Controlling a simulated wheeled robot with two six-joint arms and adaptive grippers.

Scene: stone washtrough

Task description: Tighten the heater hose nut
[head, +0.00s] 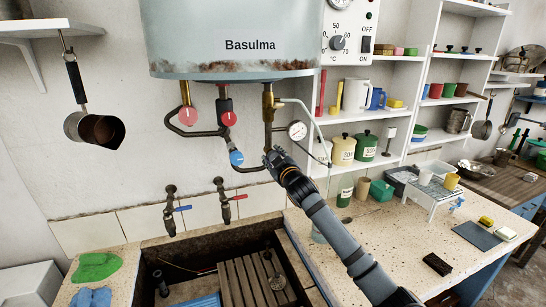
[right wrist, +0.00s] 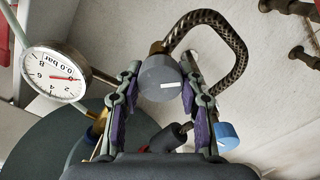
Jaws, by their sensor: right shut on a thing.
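The white water heater (head: 235,40), with rust along its lower edge, hangs on the wall above the sink. My right gripper (head: 272,154) is below it, at the lower end of the brass-topped pipe on the right. In the right wrist view, my right gripper (right wrist: 161,72) is shut on a round grey nut (right wrist: 165,86) with a white mark, one purple-padded finger on each side. The braided hose (right wrist: 237,48) loops from behind the nut to the right. In the head view the gripper hides the nut. My left gripper is not in view.
A pressure gauge (head: 297,130) sits close to the right of the gripper. A blue valve knob (head: 236,158) and red valve knobs (head: 229,119) are to the left. Two taps (head: 170,210) stand above the sink. Shelves (head: 410,100) with canisters are at the right.

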